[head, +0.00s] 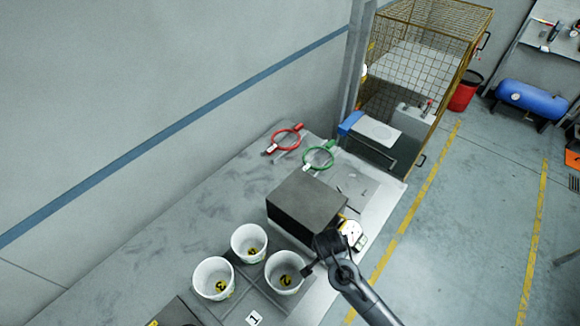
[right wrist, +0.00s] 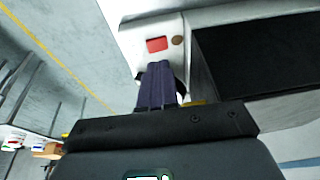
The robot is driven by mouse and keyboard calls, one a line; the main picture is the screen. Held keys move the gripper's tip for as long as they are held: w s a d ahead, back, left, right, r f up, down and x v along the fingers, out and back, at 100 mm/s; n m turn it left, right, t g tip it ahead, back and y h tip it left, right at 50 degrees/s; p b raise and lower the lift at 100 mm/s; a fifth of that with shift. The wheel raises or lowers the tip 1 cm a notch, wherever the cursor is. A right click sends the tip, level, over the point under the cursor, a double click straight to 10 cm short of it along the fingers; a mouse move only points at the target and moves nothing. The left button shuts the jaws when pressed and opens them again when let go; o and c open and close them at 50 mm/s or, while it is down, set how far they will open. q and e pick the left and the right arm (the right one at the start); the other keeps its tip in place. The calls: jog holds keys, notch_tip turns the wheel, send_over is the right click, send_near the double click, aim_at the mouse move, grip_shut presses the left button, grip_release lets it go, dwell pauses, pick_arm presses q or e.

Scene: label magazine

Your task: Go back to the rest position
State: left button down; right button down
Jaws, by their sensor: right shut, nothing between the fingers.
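My right gripper (head: 308,271) reaches in from the lower right in the head view, beside the rim of the nearest right white cup (head: 272,287). In the right wrist view its dark fingers (right wrist: 158,68) are together with nothing between them. They overlap in view a white device with a red patch (right wrist: 140,40); I cannot tell whether they touch it. This looks like the white device (head: 352,230) beside the dark box (head: 306,200) in the head view, partly hidden by my arm. My left gripper is not in view.
Two more white cups (head: 213,290) (head: 249,258) with yellow marks stand on the grey bench (head: 150,265). A tag marked 1 (head: 254,318) lies near the front. Red (head: 287,139) and green (head: 318,158) rings lie at the back. A wire cage (head: 425,60) stands beyond.

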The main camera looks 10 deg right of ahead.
jog(key=s+f+g+y+p, duration=0.1)
jog(key=s+f, duration=0.1)
jog(key=s, duration=0.7)
jog(key=s+f+g+p, duration=0.1)
jog(key=s+f+p, duration=0.15)
jog(key=s, duration=0.65)
jog(key=s+d+r+n+t+y, duration=0.1)
jog(key=s+d+r+n, duration=0.1)
jog(key=s+r+n, duration=0.6)
jog(key=w+r+n+t, duration=0.2)
jog(key=w+r+n, duration=0.1)
jog(key=r, duration=0.6)
jog(key=shift+w+d+r+n, duration=0.35)
jog(key=shift+n, duration=0.15)
